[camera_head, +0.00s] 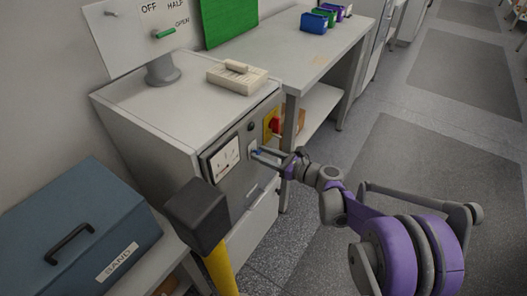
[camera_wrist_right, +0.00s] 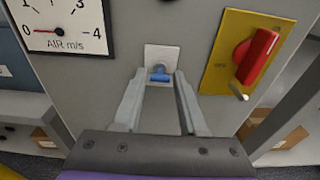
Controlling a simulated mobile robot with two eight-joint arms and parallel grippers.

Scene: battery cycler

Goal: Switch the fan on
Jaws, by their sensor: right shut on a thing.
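My right gripper (camera_head: 262,154) reaches the front panel of the grey cabinet (camera_head: 165,112). In the right wrist view its two fingers (camera_wrist_right: 159,77) stand on either side of a small blue switch (camera_wrist_right: 160,75) on a white plate (camera_wrist_right: 161,55), and they are shut on it. A red rotary knob (camera_wrist_right: 257,55) on a yellow plate (camera_wrist_right: 222,72) is just right of the switch. An air-speed gauge (camera_wrist_right: 68,25) marked AIR m/s is at the left, its red needle by 0. My left gripper is not in view.
On the cabinet stand a sign with a green lever (camera_head: 164,33) and a cream slotted block (camera_head: 237,78). A black block on a yellow handle (camera_head: 222,270) stands in front. A blue SAND box (camera_head: 75,228) is at the left. A table (camera_head: 285,50) is behind; open floor lies right.

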